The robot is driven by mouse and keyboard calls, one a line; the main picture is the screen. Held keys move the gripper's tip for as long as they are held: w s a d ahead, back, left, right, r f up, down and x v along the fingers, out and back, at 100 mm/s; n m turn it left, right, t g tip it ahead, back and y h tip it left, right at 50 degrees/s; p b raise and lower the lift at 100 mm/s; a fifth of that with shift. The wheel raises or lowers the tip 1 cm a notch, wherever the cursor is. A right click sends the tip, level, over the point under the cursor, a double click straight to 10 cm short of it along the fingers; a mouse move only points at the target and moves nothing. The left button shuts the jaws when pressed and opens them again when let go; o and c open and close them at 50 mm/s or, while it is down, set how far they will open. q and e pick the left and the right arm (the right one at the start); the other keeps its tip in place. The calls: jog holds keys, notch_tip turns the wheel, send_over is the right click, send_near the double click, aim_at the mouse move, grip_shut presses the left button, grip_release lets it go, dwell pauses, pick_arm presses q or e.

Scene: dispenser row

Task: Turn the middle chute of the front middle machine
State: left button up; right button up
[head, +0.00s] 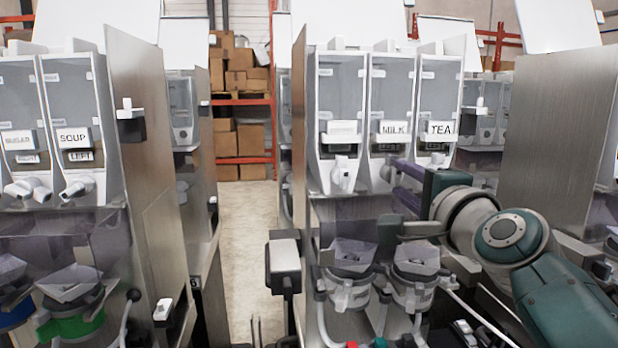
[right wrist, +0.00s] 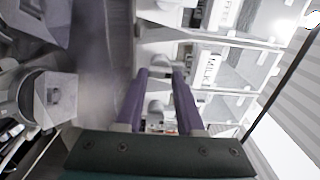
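The front middle machine (head: 320,215) has three clear canisters side by side; the middle one (head: 390,95) is labelled MILK and the right one TEA (head: 440,128). The left canister's white chute (head: 343,175) points downward. The middle chute is mostly hidden behind my right gripper (head: 394,180), which reaches in from the right in front of the canister bottoms. In the right wrist view the purple fingers of this gripper (right wrist: 160,75) are apart, with a white chute (right wrist: 156,112) showing between them. I cannot tell whether they touch it. My left gripper is not in view.
White funnels (head: 350,255) and cups sit under the chutes, close below my right arm. A grey box (head: 284,262) juts out at the machine's left front. Another machine (head: 70,180) stands at left, with an open aisle (head: 248,220) between.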

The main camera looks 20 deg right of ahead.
jog(key=o, duration=0.5)
jog(key=shift+c, duration=0.2)
jog(key=shift+f, duration=0.1)
